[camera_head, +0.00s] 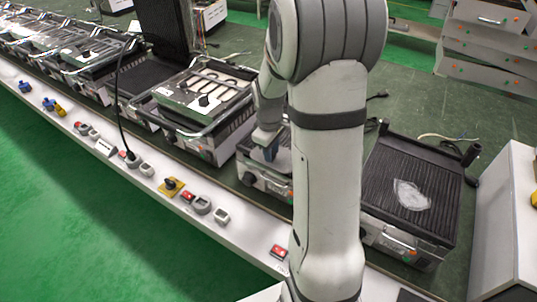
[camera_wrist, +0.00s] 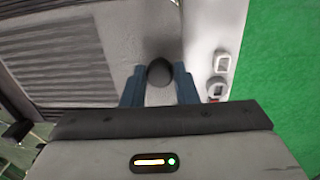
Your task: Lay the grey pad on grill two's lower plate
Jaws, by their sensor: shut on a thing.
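In the wrist view, my gripper (camera_wrist: 160,68) has its two blue fingers closed on either side of a dark grey rounded thing (camera_wrist: 160,72). I cannot tell whether this is the grey pad or a knob. In the head view, my gripper (camera_head: 267,142) is low over a grill (camera_head: 263,178) half hidden behind my arm; what it holds is not clear there. A ribbed dark plate (camera_wrist: 60,50) lies left of the fingers in the wrist view. No grill number is readable. A whitish patch (camera_head: 411,195) lies on the dark ribbed plate of the right grill (camera_head: 385,170).
More grills (camera_head: 205,95) line the bench to the left, one with a raised dark lid (camera_head: 168,25). A white ledge (camera_head: 155,185) with switches and a black cable (camera_head: 119,110) runs along the front. A white cabinet (camera_head: 505,220) stands at the right.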

